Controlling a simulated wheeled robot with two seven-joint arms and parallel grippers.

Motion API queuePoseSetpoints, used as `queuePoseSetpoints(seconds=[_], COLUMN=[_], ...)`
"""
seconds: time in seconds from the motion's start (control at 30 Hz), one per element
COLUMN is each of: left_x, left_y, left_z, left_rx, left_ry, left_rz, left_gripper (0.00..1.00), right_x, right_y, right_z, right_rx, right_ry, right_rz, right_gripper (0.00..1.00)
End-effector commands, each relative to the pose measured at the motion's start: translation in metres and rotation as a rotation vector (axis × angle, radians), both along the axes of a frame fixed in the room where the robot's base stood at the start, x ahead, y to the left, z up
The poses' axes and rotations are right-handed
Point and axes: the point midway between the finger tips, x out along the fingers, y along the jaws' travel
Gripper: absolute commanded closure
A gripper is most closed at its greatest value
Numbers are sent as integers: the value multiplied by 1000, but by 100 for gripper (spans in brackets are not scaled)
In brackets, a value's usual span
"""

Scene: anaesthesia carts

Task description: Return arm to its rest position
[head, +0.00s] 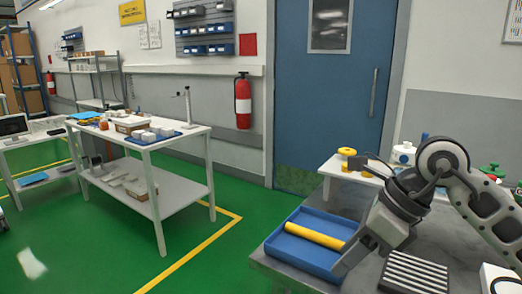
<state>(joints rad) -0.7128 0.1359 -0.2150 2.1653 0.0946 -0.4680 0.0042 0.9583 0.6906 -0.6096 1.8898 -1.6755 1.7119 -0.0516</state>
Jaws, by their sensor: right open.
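My right arm (478,195) reaches in from the right over a grey metal table. Its gripper (350,258) points down and to the left, open, at the right edge of a blue tray (292,256). A yellow cylinder (314,235) lies in the tray, and its right end comes close to the gripper or behind it. I cannot tell whether they touch. My left gripper is not in view.
A ribbed grey block (414,272) stands on the metal table (345,205), right of the gripper. A white table (347,170) with yellow items stands behind. A white two-level bench (148,190) is at left. Green floor between is clear.

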Motion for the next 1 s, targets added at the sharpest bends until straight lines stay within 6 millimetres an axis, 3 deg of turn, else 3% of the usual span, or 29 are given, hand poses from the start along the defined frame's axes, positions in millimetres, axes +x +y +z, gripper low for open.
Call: queuePoseSetpoints(seconds=[0.23, 0.43, 0.57, 0.67, 0.77, 0.8, 0.87, 0.97, 1.0], left_x=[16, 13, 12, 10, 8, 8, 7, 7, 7], left_y=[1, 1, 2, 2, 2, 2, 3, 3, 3], left_z=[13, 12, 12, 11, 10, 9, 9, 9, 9], left_rx=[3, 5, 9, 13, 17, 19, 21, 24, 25], left_ry=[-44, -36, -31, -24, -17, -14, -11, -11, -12], left_rz=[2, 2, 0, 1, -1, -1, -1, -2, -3], left_gripper=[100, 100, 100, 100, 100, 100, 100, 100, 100], right_x=[-36, -68, -70, -50, -27, -22, -23, -42, -54], right_y=[68, 118, 128, 108, 73, 58, 38, 17, 11], right_z=[-12, 7, 32, 32, -5, -30, -72, -140, -164], right_rx=[376, 844, 1292, 1634, 1898, 1977, 2053, 2086, -1961], right_ry=[160, 395, 662, 904, 1148, 1246, 1376, 1552, -1524], right_rz=[69, 22, -173, -459, -849, -1033, -1307, -1726, 1778], right_gripper=[57, 57, 57, 57, 57, 57, 57, 57, 57])
